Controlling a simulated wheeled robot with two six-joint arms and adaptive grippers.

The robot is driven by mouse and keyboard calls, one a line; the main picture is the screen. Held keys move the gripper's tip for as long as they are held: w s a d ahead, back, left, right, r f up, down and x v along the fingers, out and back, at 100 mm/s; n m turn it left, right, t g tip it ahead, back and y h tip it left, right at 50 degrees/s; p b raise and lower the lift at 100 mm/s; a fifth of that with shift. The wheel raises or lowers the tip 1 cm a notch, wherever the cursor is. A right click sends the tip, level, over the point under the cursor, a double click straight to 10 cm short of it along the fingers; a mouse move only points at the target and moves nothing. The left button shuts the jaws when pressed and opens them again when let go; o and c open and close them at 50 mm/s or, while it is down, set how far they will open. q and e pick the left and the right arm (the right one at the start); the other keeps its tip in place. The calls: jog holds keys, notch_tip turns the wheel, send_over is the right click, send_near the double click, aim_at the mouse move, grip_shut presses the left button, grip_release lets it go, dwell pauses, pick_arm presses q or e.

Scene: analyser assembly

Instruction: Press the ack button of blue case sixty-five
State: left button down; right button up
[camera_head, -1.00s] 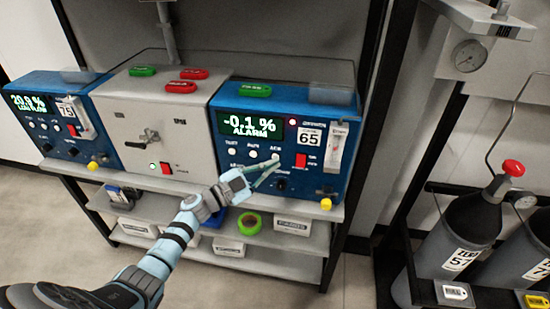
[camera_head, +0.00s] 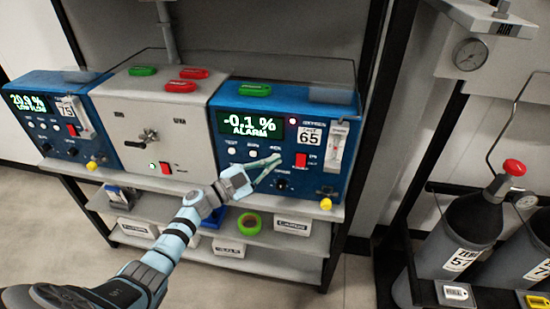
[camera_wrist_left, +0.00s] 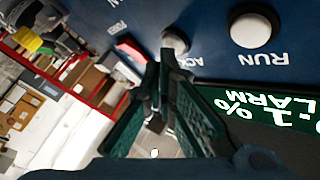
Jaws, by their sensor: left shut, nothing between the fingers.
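The blue case (camera_head: 290,98) labelled 65 stands at the right of the shelf, its green display (camera_head: 250,125) reading -0.1 % ALARM. A small red light shows beside the display. My left gripper (camera_head: 277,158) is shut and empty, its fingertips in front of the row of white buttons. They cover the ACK button in the head view. In the left wrist view the pale ACK button (camera_wrist_left: 177,40) shows just beyond the fingertips (camera_wrist_left: 167,58), partly hidden by them. I cannot tell whether they touch it. The RUN button (camera_wrist_left: 250,28) lies beside it. My right gripper is out of view.
A grey case (camera_head: 150,100) with a valve handle stands left of case 65, and blue case 75 (camera_head: 50,88) further left. A red switch (camera_head: 301,160) and black knob (camera_head: 281,184) are close to the fingertips. Gas cylinders (camera_head: 470,220) stand at the right.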

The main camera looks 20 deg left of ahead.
pick_arm(q)
jog(key=shift+w, duration=0.25)
jog(key=shift+s, duration=0.15)
dwell(0.4)
jog(key=shift+s+d+p, duration=0.15)
jog(key=shift+s+p, duration=0.45)
jog(key=shift+s, duration=0.1)
jog(key=s+p, duration=0.1)
jog(key=s, duration=0.1)
jog(key=s+d+p, duration=0.1)
jog(key=s+p, duration=0.1)
jog(key=shift+s+d, duration=0.1)
jog(key=shift+s, duration=0.3)
dwell(0.4)
